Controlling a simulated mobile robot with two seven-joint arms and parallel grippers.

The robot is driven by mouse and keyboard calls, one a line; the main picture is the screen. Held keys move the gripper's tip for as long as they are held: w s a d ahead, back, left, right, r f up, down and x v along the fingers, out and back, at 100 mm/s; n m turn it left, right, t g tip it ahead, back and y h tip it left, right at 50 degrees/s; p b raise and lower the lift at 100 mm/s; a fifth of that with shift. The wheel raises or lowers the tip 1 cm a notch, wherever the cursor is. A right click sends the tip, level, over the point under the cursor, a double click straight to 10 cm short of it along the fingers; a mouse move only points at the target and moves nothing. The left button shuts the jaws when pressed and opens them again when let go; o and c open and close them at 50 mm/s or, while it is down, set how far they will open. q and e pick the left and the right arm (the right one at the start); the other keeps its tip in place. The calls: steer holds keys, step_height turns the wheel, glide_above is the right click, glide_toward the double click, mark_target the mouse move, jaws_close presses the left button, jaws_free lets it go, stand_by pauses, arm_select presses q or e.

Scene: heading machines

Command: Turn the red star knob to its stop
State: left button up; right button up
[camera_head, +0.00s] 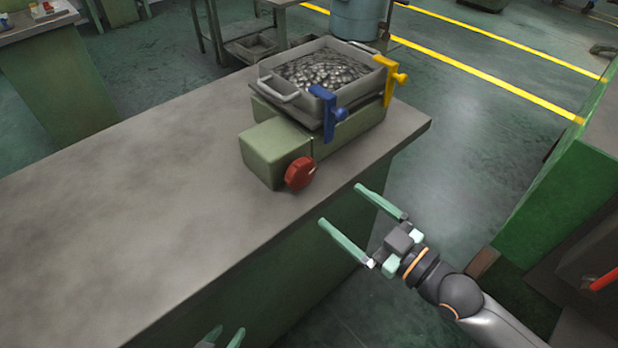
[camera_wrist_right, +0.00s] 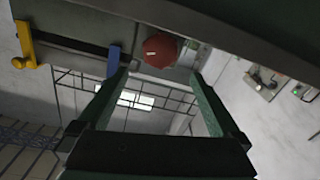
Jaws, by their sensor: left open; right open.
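The red star knob (camera_head: 300,173) is on the front face of a green machine block (camera_head: 275,150) on the bench. It also shows in the right wrist view (camera_wrist_right: 160,50), beyond and between the fingertips. A pale mark is on the knob's face. My right gripper (camera_head: 356,212) is open and empty, in front of the bench edge and apart from the knob, to its lower right. In the right wrist view its two fingers (camera_wrist_right: 160,80) are spread wide. My left gripper (camera_head: 222,338) shows only as green fingertips at the bottom edge, open, with nothing visible between them.
A metal tray of small parts (camera_head: 285,98) sits on the block. A blue clamp (camera_head: 327,110) and a yellow clamp (camera_head: 390,78) stand at its side. The grey bench top (camera_head: 130,190) is clear to the left. A green machine (camera_head: 560,190) stands at right.

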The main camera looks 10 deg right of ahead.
mark_target(305, 176)
steer(key=x, duration=1)
steer(key=shift+w+a, duration=0.25)
steer(key=c, duration=1.2)
steer(key=shift+o, duration=0.2)
